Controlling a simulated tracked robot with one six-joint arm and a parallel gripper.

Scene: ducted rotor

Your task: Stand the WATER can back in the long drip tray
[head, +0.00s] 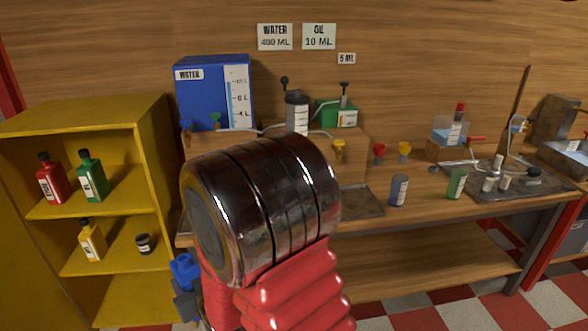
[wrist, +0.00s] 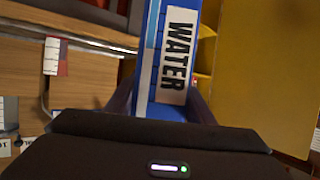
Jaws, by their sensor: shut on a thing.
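The WATER can (wrist: 173,60) is blue with a white label and black lettering. In the wrist view it stands just beyond my gripper (wrist: 165,108), which is shut on it. In the head view a blue part of the can (head: 184,268) shows low, left of my arm, in front of the bench's left end and near the yellow shelf. The rest of it is hidden.
The yellow shelf (head: 102,203) at left holds a red, a green and a yellow bottle and a small dark jar. A blue water tank (head: 213,92) stands behind.

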